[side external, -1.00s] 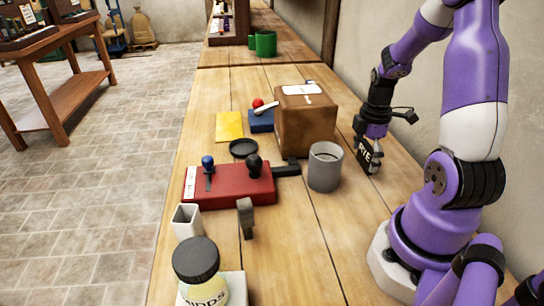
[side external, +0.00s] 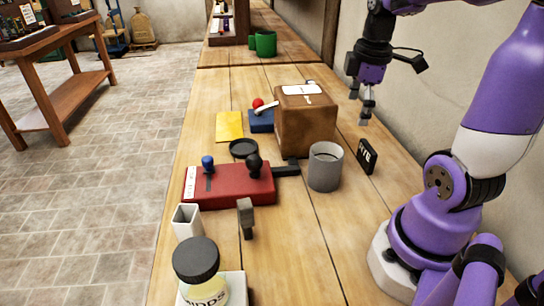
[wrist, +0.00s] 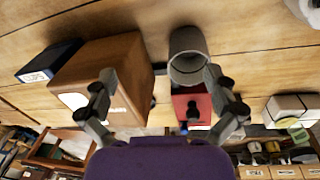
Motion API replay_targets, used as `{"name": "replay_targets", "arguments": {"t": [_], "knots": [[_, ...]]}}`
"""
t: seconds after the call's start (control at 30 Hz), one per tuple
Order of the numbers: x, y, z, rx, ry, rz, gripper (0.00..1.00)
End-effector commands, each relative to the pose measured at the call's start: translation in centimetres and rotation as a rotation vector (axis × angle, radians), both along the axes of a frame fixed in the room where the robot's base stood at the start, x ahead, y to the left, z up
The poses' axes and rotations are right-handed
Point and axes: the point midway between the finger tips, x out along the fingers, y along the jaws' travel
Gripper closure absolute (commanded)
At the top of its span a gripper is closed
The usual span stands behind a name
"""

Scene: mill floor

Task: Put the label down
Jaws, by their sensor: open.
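The label (side external: 366,157) is a small black plate with pale letters that look like "RYE". In the side external view it stands on the wooden bench, right of the grey cup (side external: 325,168) and the brown box (side external: 307,125). My gripper (side external: 367,113) is above the label, clear of it, with its fingers pointing down. In the wrist view my gripper (wrist: 165,98) has its two fingers wide apart with nothing held between them. I cannot make out the label in the wrist view.
The red lever unit (side external: 230,186) lies left of the grey cup. The wrist view shows a dark box (wrist: 48,62) beside the brown box. The bench right of the label is bare.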

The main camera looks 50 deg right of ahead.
Motion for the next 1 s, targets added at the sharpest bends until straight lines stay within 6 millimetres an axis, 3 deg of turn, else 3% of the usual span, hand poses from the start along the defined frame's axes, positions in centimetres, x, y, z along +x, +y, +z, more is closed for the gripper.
{"name": "replay_targets", "arguments": {"t": [0.03, 0.2, 0.3, 0.4, 0.53, 1.0], "knots": [[0.8, 2.5, 0.7, -0.014, -0.055, -0.047, 0.0], [1.5, 10.2, 2.0, 0.051, -0.264, -0.312, 0.0], [1.0, 13.3, 2.3, 0.134, -0.35, -0.435, 0.0], [0.6, 15.2, 2.3, 0.204, -0.394, -0.516, 0.0], [0.3, 16.0, 2.3, 0.243, -0.411, -0.563, 0.0], [0.4, 16.0, 2.3, 0.243, -0.411, -0.569, 0.0]]}}
